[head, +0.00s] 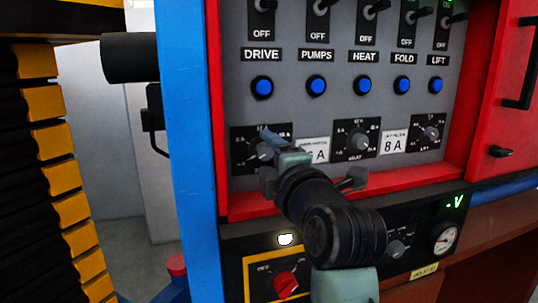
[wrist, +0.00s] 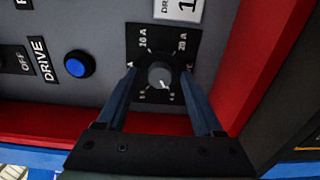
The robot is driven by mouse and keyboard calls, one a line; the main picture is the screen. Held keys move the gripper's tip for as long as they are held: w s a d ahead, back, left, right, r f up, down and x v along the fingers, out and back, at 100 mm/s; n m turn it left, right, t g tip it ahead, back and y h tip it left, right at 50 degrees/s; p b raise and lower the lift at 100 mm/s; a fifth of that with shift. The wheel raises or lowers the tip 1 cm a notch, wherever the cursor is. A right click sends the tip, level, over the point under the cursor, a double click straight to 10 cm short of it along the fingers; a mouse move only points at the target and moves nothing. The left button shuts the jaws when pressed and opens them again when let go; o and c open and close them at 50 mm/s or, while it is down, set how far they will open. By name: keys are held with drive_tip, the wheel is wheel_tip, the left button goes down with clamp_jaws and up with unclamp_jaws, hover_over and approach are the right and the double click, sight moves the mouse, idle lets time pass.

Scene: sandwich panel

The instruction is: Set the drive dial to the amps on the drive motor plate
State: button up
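The drive dial (wrist: 160,75) is a round grey knob on a black scale plate, between my gripper's two blue fingers in the wrist view. Its white mark points to the lower right there; 16 A and 20 A are printed on the opposite side. In the head view the drive dial (head: 264,151) is partly covered by my gripper (head: 267,153). My gripper (wrist: 160,73) is open, one finger on each side of the knob; I cannot tell if they touch it. The white motor plate (head: 317,151) shows "6 A", its left part hidden. In the wrist view the plate (wrist: 178,8) shows "1", cut off.
Blue buttons (head: 316,85) and switches sit above the dials. The heat dial (head: 359,140), an 8 A plate (head: 393,141) and the lift dial (head: 431,131) lie to the right. A red frame (head: 410,170) borders the panel. A lower box has a red knob (head: 286,285).

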clamp_jaws()
